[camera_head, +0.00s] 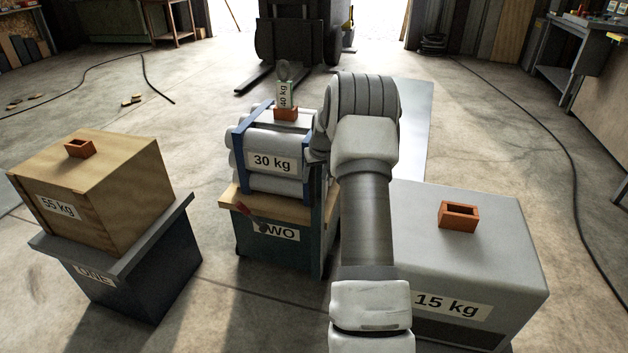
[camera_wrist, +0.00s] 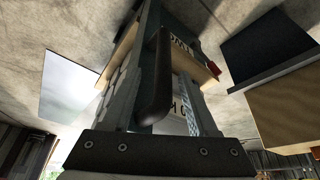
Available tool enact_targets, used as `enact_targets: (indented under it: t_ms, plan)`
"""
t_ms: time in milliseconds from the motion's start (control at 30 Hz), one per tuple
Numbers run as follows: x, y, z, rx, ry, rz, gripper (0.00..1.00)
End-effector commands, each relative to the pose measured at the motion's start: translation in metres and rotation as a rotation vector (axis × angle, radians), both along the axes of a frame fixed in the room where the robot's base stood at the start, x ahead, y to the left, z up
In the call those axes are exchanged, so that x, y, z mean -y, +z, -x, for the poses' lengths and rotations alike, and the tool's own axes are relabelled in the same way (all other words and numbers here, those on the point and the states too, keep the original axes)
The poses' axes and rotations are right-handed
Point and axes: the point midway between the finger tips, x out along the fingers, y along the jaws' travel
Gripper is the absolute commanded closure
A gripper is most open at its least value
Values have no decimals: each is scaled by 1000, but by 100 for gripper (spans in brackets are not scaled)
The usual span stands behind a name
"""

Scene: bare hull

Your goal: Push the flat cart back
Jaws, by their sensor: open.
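A flat pale grey panel (camera_head: 415,130) lies low on the floor behind my arm, and a pale panel (camera_wrist: 68,88) shows at left in the wrist view. I cannot tell whether it is the flat cart; no wheels or push handle show on it. My gripper (camera_wrist: 160,95) is open in the wrist view, its dark bolted base along the bottom. A dark curved bar (camera_wrist: 155,80) shows in front of it; I cannot tell if they touch. In the head view my arm hides the gripper.
Stand ONE (camera_head: 155,265) bears a wooden 55 kg crate (camera_head: 120,190). Stand TWO (camera_head: 285,240) bears grey 30 kg rolls (camera_head: 270,140) and a 40 kg block (camera_head: 286,97). A grey 15 kg box (camera_head: 490,260) is right of my arm. A forklift (camera_head: 295,35) stands behind. The right floor is mostly clear.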

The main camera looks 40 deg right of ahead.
Motion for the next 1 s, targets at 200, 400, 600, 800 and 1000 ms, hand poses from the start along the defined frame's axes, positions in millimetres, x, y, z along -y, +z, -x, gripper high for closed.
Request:
enact_targets:
  t_ms: [200,400,600,800,1000]
  plan:
    - [-6,56,20,2,-1,3,41]
    - [-10,93,36,2,-2,4,41]
    - [-12,112,45,0,-2,3,41]
    - [-13,116,47,-1,-2,2,41]
    - [-13,116,47,-1,-2,2,41]
